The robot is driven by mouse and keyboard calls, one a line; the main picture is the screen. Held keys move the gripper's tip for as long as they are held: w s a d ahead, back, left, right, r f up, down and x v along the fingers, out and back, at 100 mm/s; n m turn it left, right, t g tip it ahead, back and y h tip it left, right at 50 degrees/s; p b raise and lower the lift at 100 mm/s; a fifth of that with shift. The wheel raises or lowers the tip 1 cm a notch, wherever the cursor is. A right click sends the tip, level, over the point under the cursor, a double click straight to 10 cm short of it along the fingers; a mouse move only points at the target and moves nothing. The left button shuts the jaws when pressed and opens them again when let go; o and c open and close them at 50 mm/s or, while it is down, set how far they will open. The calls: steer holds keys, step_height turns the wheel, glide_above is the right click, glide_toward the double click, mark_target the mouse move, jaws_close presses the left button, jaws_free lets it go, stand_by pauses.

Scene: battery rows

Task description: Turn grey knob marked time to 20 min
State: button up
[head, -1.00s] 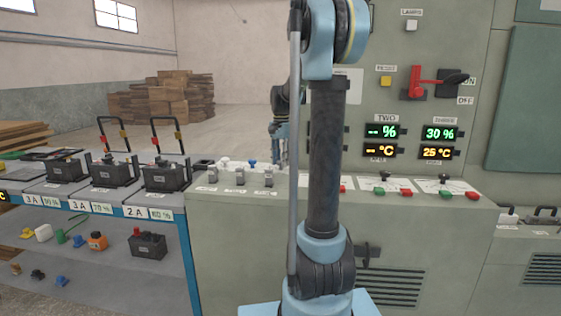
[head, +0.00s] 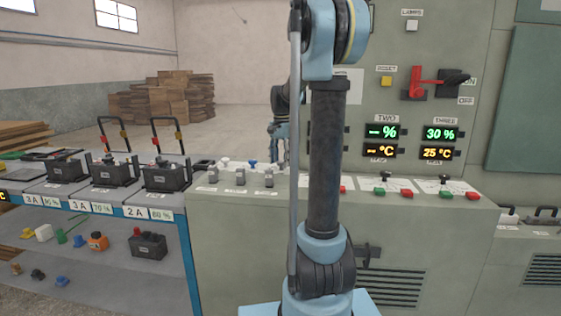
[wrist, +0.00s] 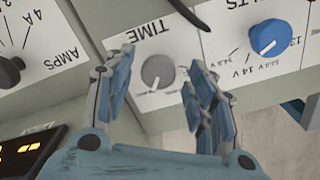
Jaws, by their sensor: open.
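The grey round knob (wrist: 158,72) sits on a white panel under the upside-down label TIME (wrist: 150,30) in the wrist view. Its scale marks are too small to read, so I cannot tell its setting. My gripper (wrist: 162,62) is open, with one finger left of the knob and the other right of it. I see no clear contact with the knob. In the head view my gripper (head: 280,130) hangs over the console's top near the blue knob (head: 252,163); the grey knob cannot be made out there.
A blue volts knob (wrist: 270,38) is close right of my fingers, and a black amps knob (wrist: 10,70) is at the left. A dark cable-like piece (wrist: 188,12) crosses the panel above. Batteries (head: 167,177) stand on the shelf unit left of the console.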

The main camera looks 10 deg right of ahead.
step_height(320, 180, up, 12)
stand_by(0.6)
steer(key=n, duration=1.9)
glide_toward(281, 161)
step_height(281, 161, down, 9)
steer(key=shift+r, duration=0.1)
stand_by(0.4)
steer(key=shift+m, duration=0.3)
steer(key=c, duration=1.1)
